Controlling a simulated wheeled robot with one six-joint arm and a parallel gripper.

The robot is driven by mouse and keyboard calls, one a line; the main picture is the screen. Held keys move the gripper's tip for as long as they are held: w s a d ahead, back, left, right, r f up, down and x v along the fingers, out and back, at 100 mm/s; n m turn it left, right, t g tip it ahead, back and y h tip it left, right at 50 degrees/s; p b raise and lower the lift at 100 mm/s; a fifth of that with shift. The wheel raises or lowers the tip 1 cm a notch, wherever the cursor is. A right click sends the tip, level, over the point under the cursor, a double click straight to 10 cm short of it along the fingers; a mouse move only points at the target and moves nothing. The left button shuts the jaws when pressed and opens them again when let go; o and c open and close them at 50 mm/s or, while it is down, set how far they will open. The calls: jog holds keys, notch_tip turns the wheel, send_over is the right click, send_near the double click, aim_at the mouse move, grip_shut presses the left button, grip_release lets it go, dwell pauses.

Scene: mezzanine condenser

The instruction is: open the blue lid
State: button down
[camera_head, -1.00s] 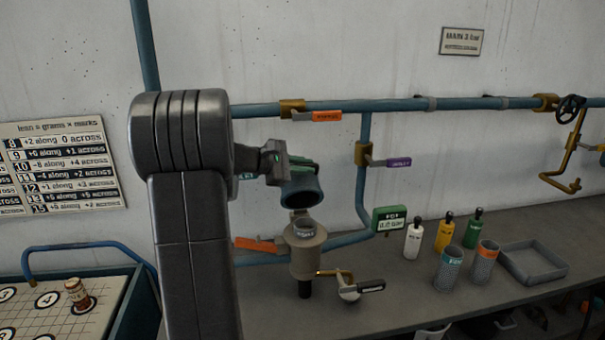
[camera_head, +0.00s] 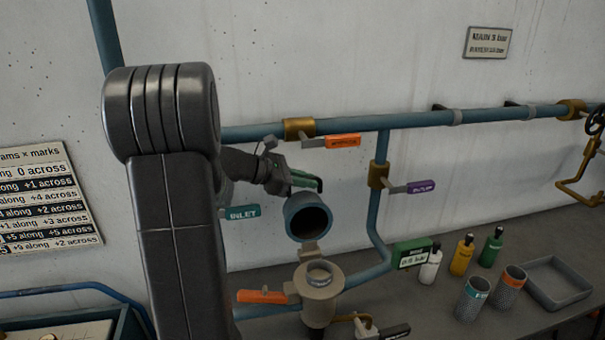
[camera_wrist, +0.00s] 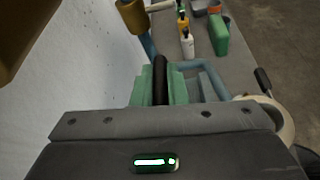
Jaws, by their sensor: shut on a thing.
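The blue lid (camera_head: 294,222) is a hollow cap on a hinge above the beige vessel (camera_head: 320,310). It is swung up off the vessel's mouth, and its dark open underside faces the head camera. My gripper (camera_head: 306,182) is at the top of the lid, with its green fingers on the far side. In the wrist view the gripper (camera_wrist: 161,88) is shut on a dark bar, the lid's handle. Part of the blue lid (camera_wrist: 212,80) shows beyond the fingers there. The exact grip is partly hidden.
A blue pipe (camera_head: 415,119) runs along the wall behind, with an orange-handled valve (camera_head: 342,141) and a purple-handled valve (camera_head: 421,187) close by. Bottles, two cups and a grey tray (camera_head: 562,286) stand on the bench at right. An orange lever (camera_head: 262,297) lies beside the vessel.

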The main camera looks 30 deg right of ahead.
jog(key=shift+s+f, duration=0.1)
jog(key=shift+f, duration=0.2)
jog(key=c, duration=1.5)
grip_release()
jog(key=shift+o, duration=0.2)
jog(key=shift+r, duration=0.1)
jog(key=shift+a+r, duration=0.1)
jog(key=shift+w+a+r, duration=0.1)
jog(key=shift+w+a, duration=0.1)
jog(key=shift+a, duration=0.05)
jog(key=b+v, duration=0.2)
jog(key=v, duration=1.1)
jog(key=shift+b, duration=0.4)
jog(key=shift+s, duration=0.1)
